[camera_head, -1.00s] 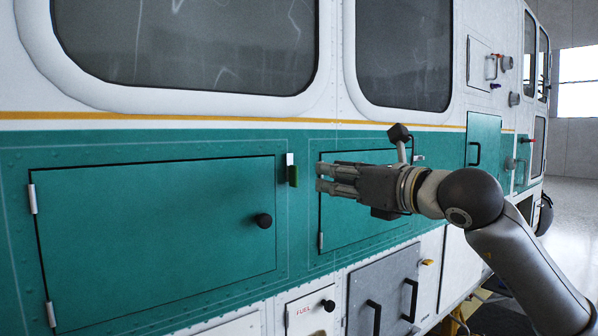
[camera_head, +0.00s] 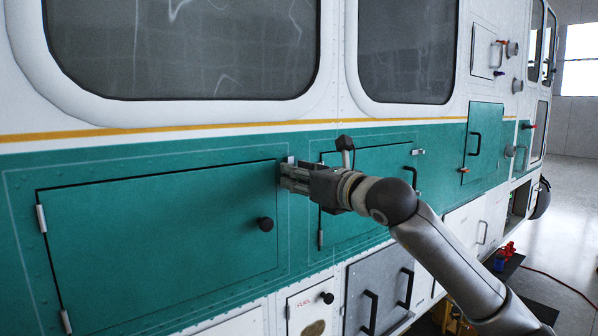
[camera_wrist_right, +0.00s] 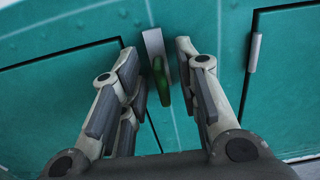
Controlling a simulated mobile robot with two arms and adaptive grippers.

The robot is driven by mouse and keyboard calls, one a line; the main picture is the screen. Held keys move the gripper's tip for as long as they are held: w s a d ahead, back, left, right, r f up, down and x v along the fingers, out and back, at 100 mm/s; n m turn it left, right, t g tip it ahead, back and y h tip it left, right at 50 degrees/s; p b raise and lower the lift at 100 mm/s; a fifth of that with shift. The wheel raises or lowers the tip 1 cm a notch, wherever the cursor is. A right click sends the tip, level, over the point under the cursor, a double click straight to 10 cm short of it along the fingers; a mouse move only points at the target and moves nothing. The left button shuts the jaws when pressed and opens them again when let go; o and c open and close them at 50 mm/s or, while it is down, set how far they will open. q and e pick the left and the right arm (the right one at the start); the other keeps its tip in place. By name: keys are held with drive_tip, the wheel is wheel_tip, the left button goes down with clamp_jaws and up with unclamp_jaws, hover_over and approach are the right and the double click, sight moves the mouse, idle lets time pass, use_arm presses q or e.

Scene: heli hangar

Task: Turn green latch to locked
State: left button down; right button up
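The green latch (camera_wrist_right: 161,82) shows in the right wrist view below a white plate (camera_wrist_right: 153,42) on the teal panel. It hangs roughly upright between the fingers of my right gripper (camera_wrist_right: 157,62). The fingers are open, one on each side of the latch; the right finger is close to it, and I cannot tell whether they touch. In the head view my right gripper (camera_head: 284,178) is at the right edge of the large teal door and hides the latch. My left gripper is not in view.
The large teal door (camera_head: 150,240) with a black knob (camera_head: 265,224) lies left of the latch. A second teal door (camera_head: 375,160) is behind my right arm. A fuel door (camera_head: 311,308) and a grey panel with black handles (camera_head: 378,290) are below.

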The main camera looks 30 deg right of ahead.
clamp_jaws()
idle(0.4)
drive_tip(key=n+b, duration=0.2)
drive_tip(key=n, duration=0.4)
drive_tip(key=n+b, duration=0.2)
drive_tip(key=n, duration=0.4)
drive_tip(key=a+f+n+b, duration=0.1)
drive_tip(key=n+b, duration=0.1)
drive_tip(key=n, duration=0.3)
drive_tip(key=shift+n, duration=0.4)
drive_tip(key=shift+a+f, duration=0.1)
idle(0.3)
